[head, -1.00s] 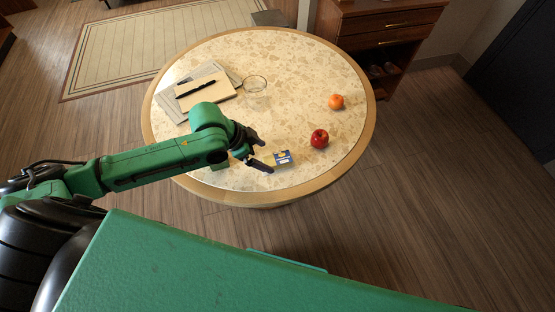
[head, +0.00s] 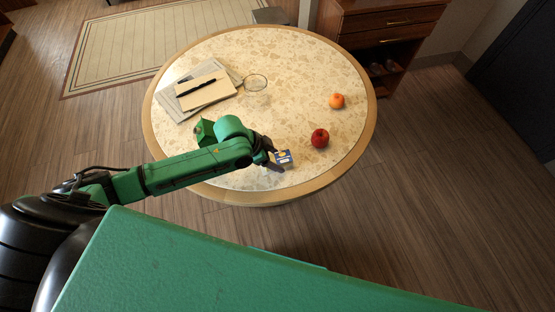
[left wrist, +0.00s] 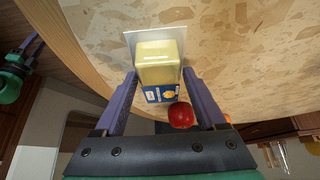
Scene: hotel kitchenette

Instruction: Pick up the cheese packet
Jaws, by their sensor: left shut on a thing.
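The cheese packet (head: 284,157) is a small blue and white pack with a pale yellow block. It is near the front edge of the round table. In the left wrist view the cheese packet (left wrist: 160,64) sits between the two fingers, with the blue label toward the palm. My left gripper (head: 274,158) is shut on it; in the left wrist view the gripper (left wrist: 160,80) has a finger on each side of it. The head view does not clearly show whether the packet is touching the table.
A red apple (head: 320,138) stands just right of the packet. An orange (head: 337,101) is farther back.

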